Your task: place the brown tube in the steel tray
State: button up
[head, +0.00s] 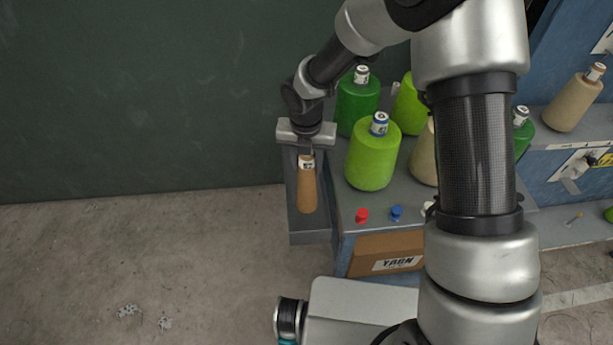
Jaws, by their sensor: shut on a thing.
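The brown tube (307,192), an orange-brown tapered piece with a pale label near its top, hangs from my gripper (306,152). My gripper is shut on its upper end. Behind and below the tube is a grey metal surface that looks like the steel tray (307,238), at the left side of the shelf unit. The tube overlaps it in the view; I cannot tell whether they touch. My gripper hides the tray's back part.
On the grey shelf top (350,208) stand green cones (372,160) and a beige cone. Red (362,215) and blue (396,212) pegs lie at its front edge, above a cardboard box (375,262) marked YARN. My arm hides the middle right.

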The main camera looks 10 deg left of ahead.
jog(key=shift+f, duration=3.3)
jog(key=shift+f+b, duration=0.1)
jog(key=shift+b, duration=0.2)
jog(key=o, duration=1.3)
